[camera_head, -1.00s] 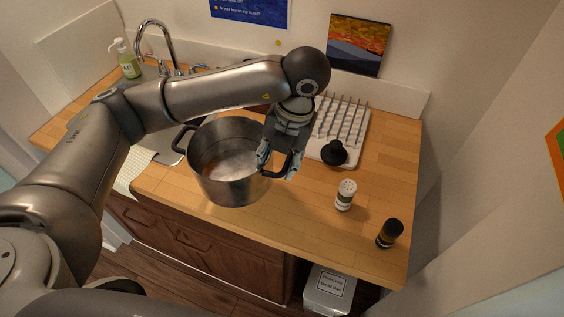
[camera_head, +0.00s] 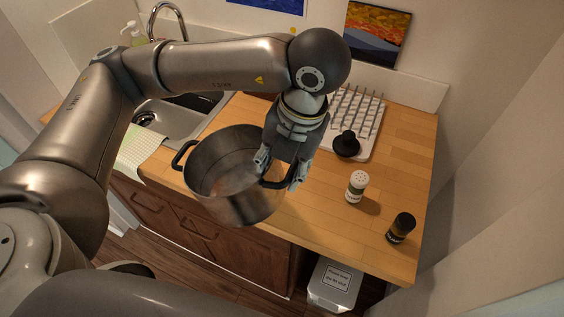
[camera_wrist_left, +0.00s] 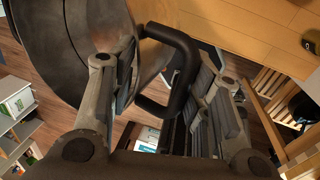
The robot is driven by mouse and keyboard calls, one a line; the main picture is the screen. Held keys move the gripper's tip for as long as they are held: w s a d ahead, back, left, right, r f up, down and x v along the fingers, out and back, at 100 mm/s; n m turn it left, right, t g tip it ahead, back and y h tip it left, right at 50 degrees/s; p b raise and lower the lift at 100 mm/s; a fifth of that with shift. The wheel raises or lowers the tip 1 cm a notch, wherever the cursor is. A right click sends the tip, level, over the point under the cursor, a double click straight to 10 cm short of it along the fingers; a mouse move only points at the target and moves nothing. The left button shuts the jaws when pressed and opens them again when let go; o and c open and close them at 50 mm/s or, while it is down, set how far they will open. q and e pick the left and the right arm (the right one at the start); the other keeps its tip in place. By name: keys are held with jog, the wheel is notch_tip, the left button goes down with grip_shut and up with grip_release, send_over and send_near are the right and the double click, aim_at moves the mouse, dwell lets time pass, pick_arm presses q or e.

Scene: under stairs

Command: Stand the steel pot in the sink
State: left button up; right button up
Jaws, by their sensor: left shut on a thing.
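The steel pot (camera_head: 236,178) is a wide grey pot with two black handles, seen in the head view at the front edge of the counter. My left gripper (camera_head: 280,178) is shut on its right handle, which also shows between the fingers in the left wrist view (camera_wrist_left: 181,75). The pot (camera_wrist_left: 75,40) fills the upper left there. My right gripper is not in view.
A white drying rack (camera_head: 368,105) stands at the back right, with a black round object (camera_head: 346,145) at its front. A white-capped shaker (camera_head: 356,187) and a dark jar (camera_head: 400,229) stand on the right counter. The faucet (camera_head: 168,22) and a soap bottle (camera_head: 133,34) are behind the sink.

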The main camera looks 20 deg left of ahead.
pick_arm(q)
jog(key=shift+d, duration=0.1)
grip_shut()
dwell(0.4)
